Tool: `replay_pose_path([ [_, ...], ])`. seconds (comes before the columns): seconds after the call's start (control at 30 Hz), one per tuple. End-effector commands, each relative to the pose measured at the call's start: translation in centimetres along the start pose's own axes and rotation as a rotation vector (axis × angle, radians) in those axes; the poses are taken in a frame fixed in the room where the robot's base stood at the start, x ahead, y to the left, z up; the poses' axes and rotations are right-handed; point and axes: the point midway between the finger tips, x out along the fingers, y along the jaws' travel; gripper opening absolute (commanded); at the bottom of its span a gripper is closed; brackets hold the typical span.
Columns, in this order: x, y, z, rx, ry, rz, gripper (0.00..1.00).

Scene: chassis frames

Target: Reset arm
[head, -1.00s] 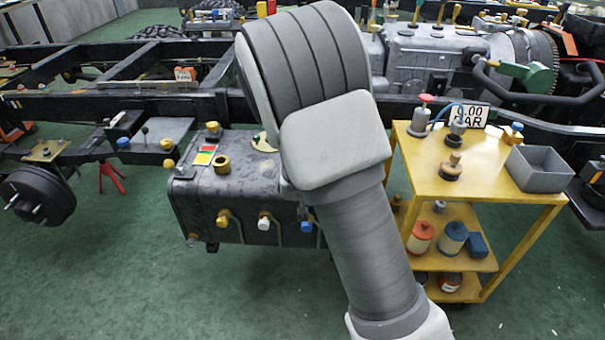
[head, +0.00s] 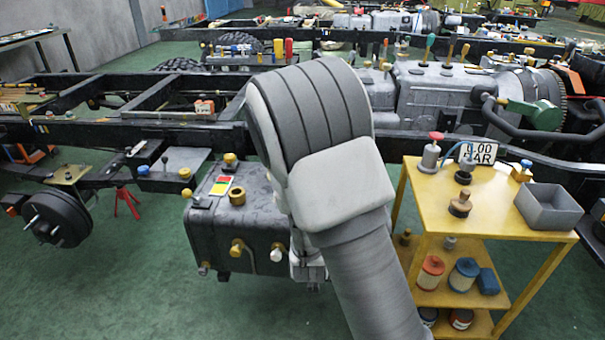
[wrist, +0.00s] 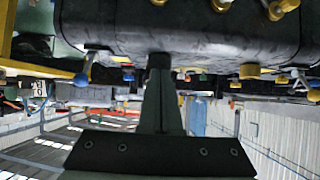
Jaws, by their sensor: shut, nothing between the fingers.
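My arm fills the middle of the head view, bent at a large grey elbow, with its lower link running down to the bottom edge. A pale part of my arm shows behind the elbow, beside the right end of the dark tank (head: 225,222). My gripper's fingers are not clear in the head view. In the wrist view, which looks upside down, my gripper (wrist: 160,65) is shut and empty. Its tips point toward the dark tank (wrist: 200,35), which crosses the top of that view; I cannot tell whether they touch it.
A yellow cart (head: 468,205) stands at the right with a grey bin (head: 549,208), a gauge and several jars. The black chassis rail (head: 110,133) runs across behind the tank. A red stand (head: 127,202) is at the left. The green floor (head: 120,290) is open at the lower left.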

Motion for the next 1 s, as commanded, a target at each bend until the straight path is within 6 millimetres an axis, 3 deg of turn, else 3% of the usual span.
replay_pose_path([
  [0.17,-0.8,-0.1,-0.9,0.022,-0.025,-0.017,0.00],
  [0.37,-4.1,-0.4,-3.6,0.074,-0.124,-0.084,0.00],
  [0.7,-13.1,0.6,-7.6,0.068,-0.277,-0.202,0.00],
  [1.0,-22.3,3.8,-8.7,-0.017,-0.372,-0.238,0.00],
])
